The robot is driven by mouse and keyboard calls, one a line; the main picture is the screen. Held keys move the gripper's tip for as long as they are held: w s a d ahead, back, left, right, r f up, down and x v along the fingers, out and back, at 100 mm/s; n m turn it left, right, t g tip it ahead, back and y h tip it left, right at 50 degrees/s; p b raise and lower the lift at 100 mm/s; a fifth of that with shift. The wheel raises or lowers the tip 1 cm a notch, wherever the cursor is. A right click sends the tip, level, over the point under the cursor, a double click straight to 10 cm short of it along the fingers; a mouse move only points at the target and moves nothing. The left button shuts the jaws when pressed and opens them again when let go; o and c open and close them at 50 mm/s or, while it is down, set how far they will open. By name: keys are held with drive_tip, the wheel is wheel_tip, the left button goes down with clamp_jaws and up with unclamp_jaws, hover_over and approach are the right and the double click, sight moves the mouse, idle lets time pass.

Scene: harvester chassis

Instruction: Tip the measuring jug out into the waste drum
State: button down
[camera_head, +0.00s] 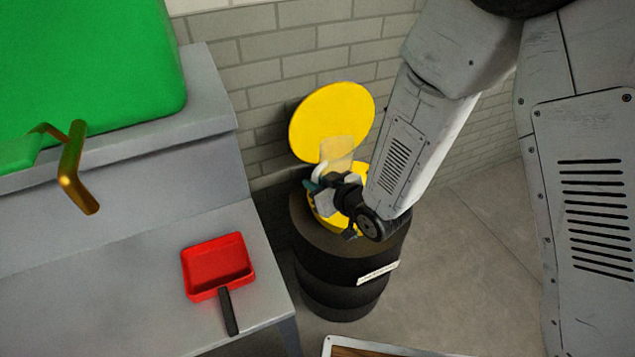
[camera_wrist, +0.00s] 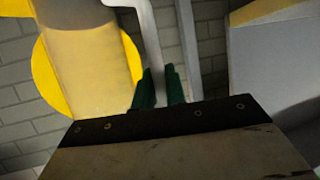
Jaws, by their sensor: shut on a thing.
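The measuring jug (camera_head: 338,152) is pale and see-through with a white handle. It is over the waste drum's top, in front of the raised yellow lid. My gripper (camera_head: 313,186) has green fingers and is shut on the jug's handle. In the wrist view the fingers (camera_wrist: 159,88) close around the white handle (camera_wrist: 150,38), beside the jug's body (camera_wrist: 88,65). I cannot tell the jug's tilt or whether anything is in it. The waste drum (camera_head: 335,270) is black with a white label. Its yellow lid (camera_head: 332,122) is open, and my gripper partly hides the yellow opening.
A grey bench (camera_head: 120,275) stands left of the drum. A red dustpan (camera_head: 218,266) with a black handle lies on it. A green machine body (camera_head: 80,70) with a brass-coloured bent pipe (camera_head: 75,165) is above. A brick wall is behind; floor right of the drum is clear.

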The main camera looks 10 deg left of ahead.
sight(341, 164)
drive_tip(key=shift+s+d, duration=0.1)
drive_tip(key=shift+d, duration=0.1)
drive_tip(key=shift+r, duration=0.2)
drive_tip(key=shift+w+d+r+m+g+y, duration=0.45)
drive_tip(key=shift+w+m+g+y, duration=0.4)
drive_tip(key=shift+m, duration=0.7)
drive_tip(key=shift+w+d+r+m+g+y, duration=0.35)
drive_tip(key=shift+w+r+m+g+y, duration=0.2)
drive_tip(key=shift+m+g, duration=0.85)
drive_tip(key=shift+w+d+r+m+g+y, duration=0.45)
drive_tip(key=shift+w+m+g+y, duration=0.25)
drive_tip(key=shift+m, duration=1.05)
drive_tip(key=shift+w+d+f+m+g+y, duration=0.2)
drive_tip(key=shift+w+d+f+m, duration=0.1)
drive_tip(key=shift+w+f+m, duration=0.25)
drive_tip(key=shift+w+d+f+m+g+y, duration=0.2)
drive_tip(key=shift+w+d+f+m, duration=0.15)
drive_tip(key=shift+w+f, duration=0.25)
drive_tip(key=shift+w+d+r+m+g+y, duration=0.1)
drive_tip(key=shift+w+d+r+m+y, duration=0.1)
drive_tip(key=shift+w+d+m+y, duration=0.4)
drive_tip(key=shift+w+d+r+m+g+y, duration=0.2)
drive_tip(key=shift+w+m, duration=0.35)
drive_tip(key=shift+w, duration=0.4)
drive_tip(key=shift+w+d+r+m+g+y, duration=0.1)
drive_tip(key=shift+w+d+r+m+y, duration=0.1)
drive_tip(key=shift+w+d+m, duration=0.45)
drive_tip(key=shift+w+a, duration=0.1)
drive_tip(key=shift+a, duration=0.05)
